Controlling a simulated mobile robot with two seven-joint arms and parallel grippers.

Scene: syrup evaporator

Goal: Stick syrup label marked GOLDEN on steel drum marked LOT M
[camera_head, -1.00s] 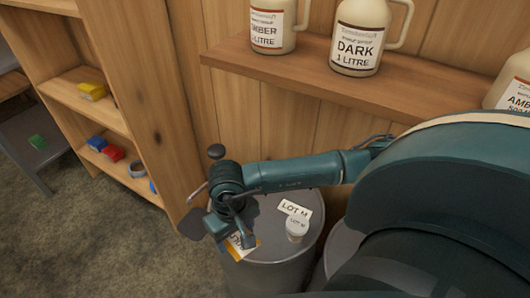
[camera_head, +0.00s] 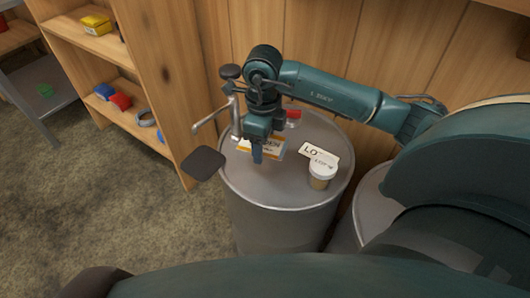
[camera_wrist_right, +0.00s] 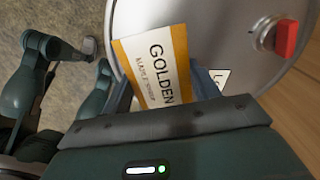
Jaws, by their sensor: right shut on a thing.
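The label marked GOLDEN (camera_wrist_right: 158,65), white with orange edges, is in my right gripper (camera_head: 257,152). The gripper is shut on it, just above the lid of a grey steel drum (camera_head: 270,188). In the right wrist view the label lies in front of the lid; whether it touches the metal I cannot tell. A white LOT M card (camera_head: 318,154) stands on the lid, right of the gripper, its M partly unreadable. A small lidded cup (camera_head: 322,171) with a tag stands before the card.
A red-handled fitting (camera_wrist_right: 284,38) sits on the drum lid near the rim. Another drum (camera_head: 370,200) stands close on the right. A wooden shelf unit (camera_head: 165,95) is behind left, a plank wall behind. The lid's front part is clear.

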